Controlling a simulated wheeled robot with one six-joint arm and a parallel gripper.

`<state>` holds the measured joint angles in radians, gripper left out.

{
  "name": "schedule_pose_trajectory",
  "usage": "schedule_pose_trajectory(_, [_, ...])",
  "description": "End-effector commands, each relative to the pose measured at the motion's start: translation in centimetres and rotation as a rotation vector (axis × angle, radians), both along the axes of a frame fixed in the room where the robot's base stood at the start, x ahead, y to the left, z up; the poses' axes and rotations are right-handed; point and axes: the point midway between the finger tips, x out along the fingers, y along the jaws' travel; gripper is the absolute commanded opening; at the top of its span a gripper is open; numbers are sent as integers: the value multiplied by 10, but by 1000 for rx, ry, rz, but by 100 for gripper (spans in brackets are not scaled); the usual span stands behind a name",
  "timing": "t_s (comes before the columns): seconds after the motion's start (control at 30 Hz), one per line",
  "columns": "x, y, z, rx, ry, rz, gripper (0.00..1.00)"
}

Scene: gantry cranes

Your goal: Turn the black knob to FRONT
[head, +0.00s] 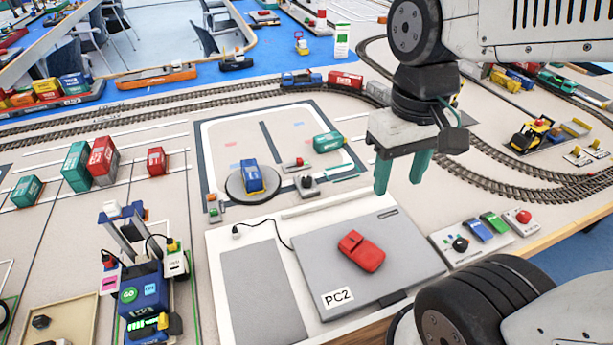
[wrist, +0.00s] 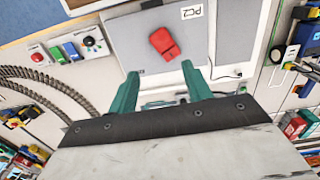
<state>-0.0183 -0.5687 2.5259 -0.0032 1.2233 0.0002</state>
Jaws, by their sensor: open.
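A black knob (head: 460,243) sits on a white panel (head: 450,262) at the right, beside a blue and a green switch. It also shows at the upper left of the wrist view (wrist: 89,41). Another black knob (head: 307,181) stands near the turntable, and a third (head: 41,321) is at the lower left. I cannot read a FRONT label on any of them. My gripper (head: 399,186), with green fingers, is open and empty, pointing down above the table. In the wrist view its fingertips (wrist: 160,70) are apart, with nothing between them.
A model crane (head: 140,275) stands left.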

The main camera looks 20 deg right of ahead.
Motion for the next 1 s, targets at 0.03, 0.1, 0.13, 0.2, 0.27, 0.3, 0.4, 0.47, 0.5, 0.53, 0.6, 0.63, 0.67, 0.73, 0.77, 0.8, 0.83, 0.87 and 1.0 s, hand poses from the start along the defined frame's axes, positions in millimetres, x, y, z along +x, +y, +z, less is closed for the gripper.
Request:
schedule_pose_trajectory(0.03, [11, 1, -6, 0, 34, 14, 49])
schedule_pose_trajectory(0.1, [26, 3, -12, 2, 64, 55, 49])
schedule_pose_trajectory(0.13, [33, 4, -15, 4, 75, 78, 49])
schedule_pose_trajectory(0.2, [49, 6, -23, 9, 98, 144, 49])
schedule_pose_trajectory(0.27, [64, 8, -31, 15, 115, 212, 49])
schedule_pose_trajectory(0.3, [74, 9, -37, 21, 124, 261, 49])
schedule_pose_trajectory(0.4, [99, 12, -53, 37, 145, 397, 49])
schedule_pose_trajectory(0.47, [115, 14, -65, 48, 152, 489, 49])
schedule_pose_trajectory(0.5, [126, 16, -73, 56, 157, 554, 49])
schedule_pose_trajectory(0.53, [134, 17, -79, 63, 159, 605, 49])
schedule_pose_trajectory(0.6, [153, 20, -95, 78, 163, 730, 49])
schedule_pose_trajectory(0.63, [161, 22, -102, 86, 163, 788, 49])
schedule_pose_trajectory(0.67, [170, 23, -109, 92, 162, 848, 49])
schedule_pose_trajectory(0.73, [189, 26, -128, 109, 158, 997, 49])
schedule_pose_trajectory(0.77, [198, 28, -136, 116, 153, 1067, 49])
schedule_pose_trajectory(0.8, [209, 30, -147, 125, 147, 1162, 49])
schedule_pose_trajectory(0.83, [218, 31, -155, 129, 138, 1234, 49])
schedule_pose_trajectory(0.87, [226, 32, -162, 132, 132, 1305, 49])
schedule_pose_trajectory(1.0, [261, 37, -185, 128, 77, 1635, 49])
